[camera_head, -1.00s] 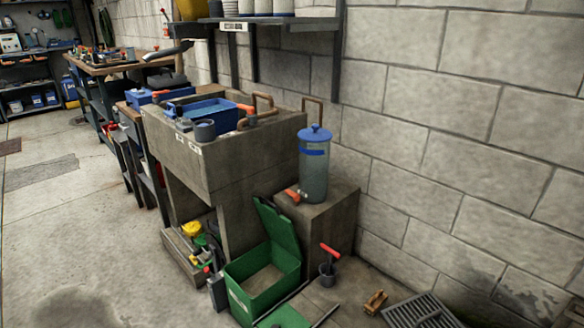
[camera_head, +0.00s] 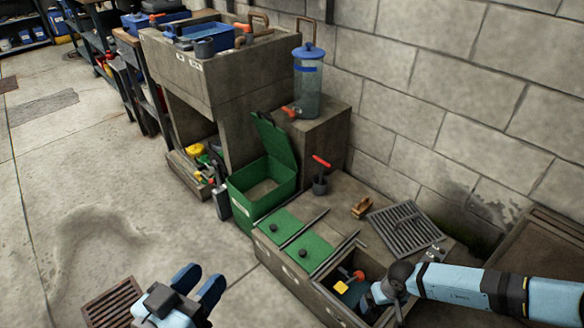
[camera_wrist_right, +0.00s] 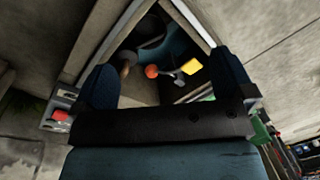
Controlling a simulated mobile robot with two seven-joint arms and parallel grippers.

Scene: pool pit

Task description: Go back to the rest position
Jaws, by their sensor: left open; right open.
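My left gripper (camera_head: 200,284) is at the bottom left of the head view, over the bare floor, open with nothing between its blue fingers. My right arm reaches in from the right edge of the head view, and its hand is over the open compartment of the concrete pit (camera_head: 315,292). In the right wrist view my right gripper (camera_wrist_right: 163,80) is open, its dark blue fingers wide apart and empty. Beyond them, inside the pit, are an orange round part (camera_wrist_right: 151,71) and a yellow piece (camera_wrist_right: 192,67). The right fingertips are mostly hidden in the head view.
Green lids (camera_head: 303,250) cover part of the pit. A green open box (camera_head: 262,192) stands beside the sink block (camera_head: 215,75).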

